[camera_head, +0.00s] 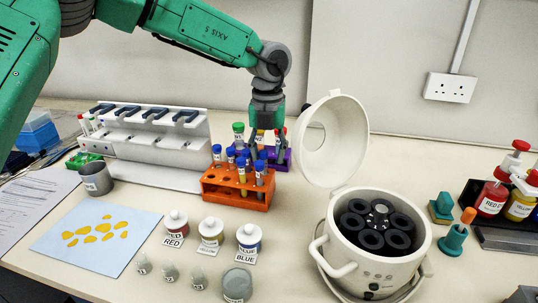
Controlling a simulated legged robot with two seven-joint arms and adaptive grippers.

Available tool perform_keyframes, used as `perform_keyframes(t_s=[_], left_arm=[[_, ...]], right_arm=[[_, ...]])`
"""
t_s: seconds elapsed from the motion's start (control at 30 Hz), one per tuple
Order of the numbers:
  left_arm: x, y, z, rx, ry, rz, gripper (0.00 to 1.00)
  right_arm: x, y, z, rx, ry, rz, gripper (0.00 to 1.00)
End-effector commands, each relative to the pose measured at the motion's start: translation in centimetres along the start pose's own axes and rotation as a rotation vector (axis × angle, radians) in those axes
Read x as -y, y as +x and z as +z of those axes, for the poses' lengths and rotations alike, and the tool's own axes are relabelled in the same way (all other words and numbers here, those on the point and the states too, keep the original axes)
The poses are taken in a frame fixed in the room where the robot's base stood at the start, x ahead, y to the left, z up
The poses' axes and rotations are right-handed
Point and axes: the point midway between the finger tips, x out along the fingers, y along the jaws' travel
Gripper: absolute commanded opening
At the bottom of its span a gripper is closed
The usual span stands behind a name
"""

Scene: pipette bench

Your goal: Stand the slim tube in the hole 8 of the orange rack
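The orange rack (222,191) stands in the middle of the bench and holds several blue-capped tubes. Which of them is the slim tube, and which hole is number 8, I cannot read at this size. My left gripper (266,148) points down from above, at the rear right of the orange rack and in front of the purple rack (283,165). Its fingers are among the tube tops, and a pale-labelled tube (260,136) shows beside or between them. Whether the fingers grip a tube is not clear. My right gripper is out of view.
A white centrifuge (340,262) with its lid (338,140) raised stands right of the racks. A white pipette stand (150,150) is at the left. Small jars, such as the blue-labelled one (249,238), stand in front of the orange rack.

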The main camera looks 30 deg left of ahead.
Motion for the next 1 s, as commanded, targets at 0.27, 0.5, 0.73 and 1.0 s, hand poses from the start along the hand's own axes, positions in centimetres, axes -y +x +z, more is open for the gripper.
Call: perform_keyframes(t_s=[0.27,0.5,0.73,1.0], left_arm=[[0.1,-4.9,0.1,0.005,0.0,-0.003,0.38],[0.2,-9.6,0.1,0.002,-0.001,-0.001,0.38],[0.2,-11.5,0.1,0.0,0.0,0.001,0.38],[0.2,-11.6,0.1,-0.001,0.0,0.001,0.38]], right_arm=[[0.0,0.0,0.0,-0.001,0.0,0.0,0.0],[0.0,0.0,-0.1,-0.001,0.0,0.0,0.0],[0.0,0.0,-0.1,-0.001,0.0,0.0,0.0],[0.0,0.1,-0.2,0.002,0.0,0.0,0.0]])
